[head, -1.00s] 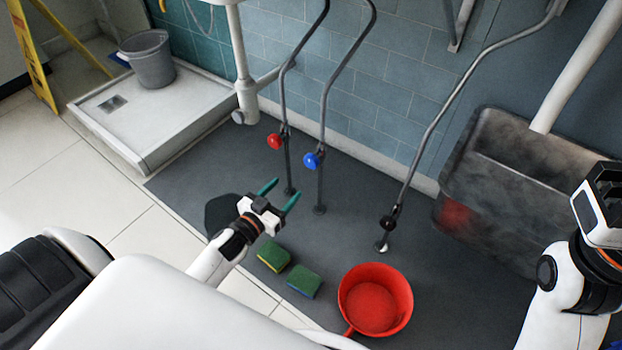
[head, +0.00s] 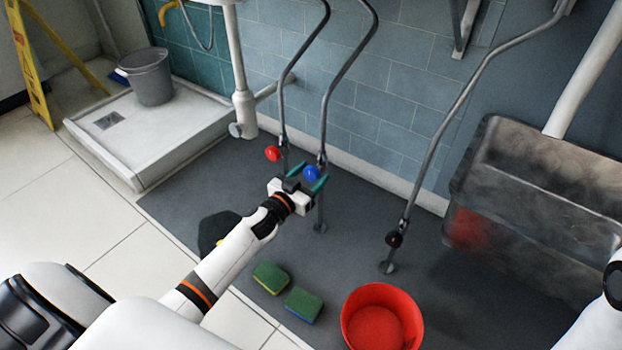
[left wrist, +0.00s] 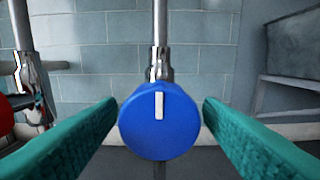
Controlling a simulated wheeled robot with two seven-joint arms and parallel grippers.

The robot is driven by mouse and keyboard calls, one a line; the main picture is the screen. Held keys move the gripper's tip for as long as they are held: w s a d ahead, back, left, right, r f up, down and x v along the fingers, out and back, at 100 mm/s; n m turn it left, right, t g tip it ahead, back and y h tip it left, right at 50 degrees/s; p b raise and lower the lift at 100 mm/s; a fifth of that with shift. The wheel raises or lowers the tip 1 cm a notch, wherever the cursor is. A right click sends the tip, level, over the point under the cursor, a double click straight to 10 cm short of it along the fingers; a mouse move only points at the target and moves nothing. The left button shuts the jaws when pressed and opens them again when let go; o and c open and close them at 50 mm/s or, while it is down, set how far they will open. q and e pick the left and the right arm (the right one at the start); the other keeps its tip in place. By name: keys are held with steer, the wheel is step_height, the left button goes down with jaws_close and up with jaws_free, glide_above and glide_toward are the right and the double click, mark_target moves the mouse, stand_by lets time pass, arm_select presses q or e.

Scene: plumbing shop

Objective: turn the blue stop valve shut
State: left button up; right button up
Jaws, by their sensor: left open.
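The blue stop valve (head: 311,174) is a round knob on a metal pipe that runs down to the floor. In the left wrist view the blue knob (left wrist: 160,121) is centred, with a white mark standing upright on its face. My left gripper (head: 308,178) is open at the knob in the head view. In the left wrist view its teal fingers (left wrist: 160,125) stand to the left and right of the knob, with a small gap on each side. Of my right arm, only a white part shows at the right edge; its gripper is out of view.
A red valve knob (head: 272,153) is close on the left, and a dark knob (head: 394,239) is on a pipe to the right. A grey sink (head: 530,160) stands at the right.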

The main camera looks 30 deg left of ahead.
arm_select(q)
steer(key=shift+w, duration=0.15)
steer(key=shift+c, duration=0.3)
steer(key=c, duration=0.9)
